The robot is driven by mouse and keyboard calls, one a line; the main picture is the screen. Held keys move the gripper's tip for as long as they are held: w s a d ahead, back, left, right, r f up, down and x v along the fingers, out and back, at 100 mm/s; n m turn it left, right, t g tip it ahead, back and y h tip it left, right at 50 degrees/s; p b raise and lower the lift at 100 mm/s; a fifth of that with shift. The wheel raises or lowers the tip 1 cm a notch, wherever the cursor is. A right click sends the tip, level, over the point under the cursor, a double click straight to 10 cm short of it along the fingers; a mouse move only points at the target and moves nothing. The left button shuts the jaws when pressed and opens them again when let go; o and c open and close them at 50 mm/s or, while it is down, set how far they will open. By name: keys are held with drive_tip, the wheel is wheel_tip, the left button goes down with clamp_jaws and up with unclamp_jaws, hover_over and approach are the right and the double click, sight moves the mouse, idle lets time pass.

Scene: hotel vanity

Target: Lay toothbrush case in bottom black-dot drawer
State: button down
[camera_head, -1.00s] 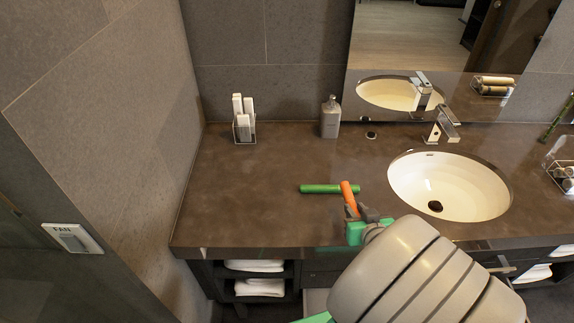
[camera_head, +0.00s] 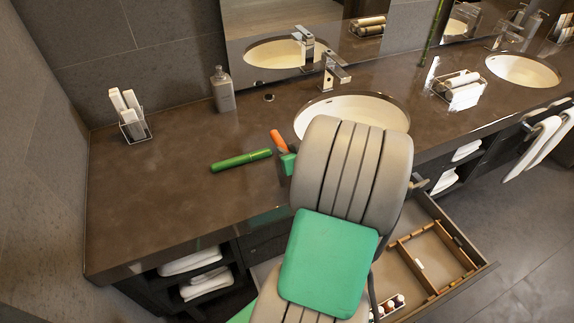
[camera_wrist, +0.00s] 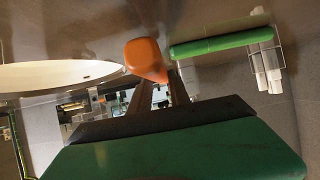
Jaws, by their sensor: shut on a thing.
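An orange, rounded, elongated object (camera_head: 278,140) is held in my gripper (camera_head: 284,157), which is shut on it above the vanity counter, left of the near sink. In the wrist view the orange object (camera_wrist: 143,55) sticks out beyond the dark fingers. A green tube (camera_head: 241,160) lies on the counter left of my gripper; it also shows in the wrist view (camera_wrist: 221,43). I cannot tell for certain which of the two is the toothbrush case. An open drawer (camera_head: 459,279) with wooden dividers shows at the lower right, partly hidden by my arm. No black dot is visible.
A grey bottle (camera_head: 222,90) and a holder with white items (camera_head: 130,124) stand at the back of the counter (camera_head: 150,190). The near sink (camera_head: 353,108) is right of my gripper. Shelves with towels (camera_head: 190,262) are below. The counter's left part is clear.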

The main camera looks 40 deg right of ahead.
drive_tip(key=f, duration=0.1)
drive_tip(key=f+b, duration=0.2)
drive_tip(key=f, duration=0.1)
drive_tip(key=shift+w+d, duration=0.3)
drive_tip(key=c, duration=1.2)
unclamp_jaws()
